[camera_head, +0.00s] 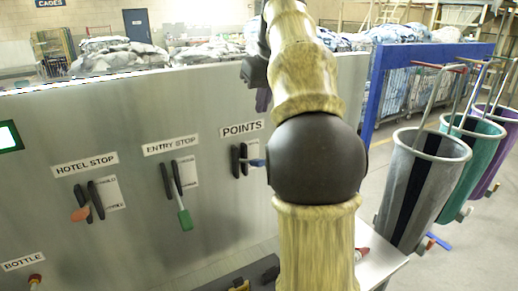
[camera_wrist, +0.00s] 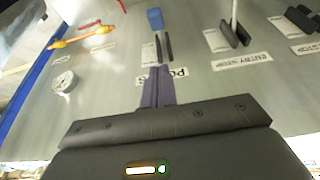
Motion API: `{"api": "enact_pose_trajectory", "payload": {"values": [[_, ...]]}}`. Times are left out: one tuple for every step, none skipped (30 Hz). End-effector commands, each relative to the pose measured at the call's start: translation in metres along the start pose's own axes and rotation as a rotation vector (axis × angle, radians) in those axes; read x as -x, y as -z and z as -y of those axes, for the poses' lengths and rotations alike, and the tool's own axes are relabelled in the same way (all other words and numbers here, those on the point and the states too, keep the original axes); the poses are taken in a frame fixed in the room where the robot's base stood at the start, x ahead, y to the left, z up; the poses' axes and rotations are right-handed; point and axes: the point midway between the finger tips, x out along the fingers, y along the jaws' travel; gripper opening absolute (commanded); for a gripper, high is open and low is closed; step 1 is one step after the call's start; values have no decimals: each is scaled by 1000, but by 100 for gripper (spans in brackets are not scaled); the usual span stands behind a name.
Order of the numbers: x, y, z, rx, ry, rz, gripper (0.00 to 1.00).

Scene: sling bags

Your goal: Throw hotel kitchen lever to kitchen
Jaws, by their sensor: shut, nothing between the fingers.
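Under the POINTS sign (camera_head: 242,129) on the grey panel is a lever with a blue handle (camera_head: 257,163) between dark upright guides (camera_head: 239,160). My arm hides the area to its right. No lever is marked hotel kitchen that I can read; the small plate text here is too small. In the wrist view the panel is upside down, and the blue handle (camera_wrist: 155,19) stands beyond the guides (camera_wrist: 164,47). My gripper (camera_wrist: 160,70) is shut and empty, its purple fingers over the POINTS sign, apart from the handle. In the head view its purple fingers (camera_head: 263,98) are partly hidden by my arm.
To the left are an orange-ended HOTEL STOP lever (camera_head: 81,214) and a green-handled ENTRY STOP lever (camera_head: 185,218). Tall bags on stands (camera_head: 425,185) and a blue frame (camera_head: 376,85) are at right. The wrist view shows a gauge (camera_wrist: 63,81).

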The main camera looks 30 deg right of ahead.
Motion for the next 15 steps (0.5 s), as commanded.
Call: {"api": "enact_pose_trajectory", "payload": {"values": [[-2,0,0,0,1,1,0],[-4,0,0,0,1,2,0],[-7,0,0,0,1,1,0],[-10,0,0,0,1,1,0],[-14,0,0,0,1,2,0],[-19,0,1,0,1,3,0],[-23,-1,1,0,1,2,0],[-28,-1,1,0,2,4,0],[-34,-1,1,0,1,3,0],[-39,-1,1,0,2,4,0],[-44,-1,0,-1,1,3,0],[-50,-1,0,-1,1,4,0],[-56,-1,0,-1,1,4,0],[-60,0,0,-1,1,4,0],[-68,0,1,-1,2,4,0]]}}
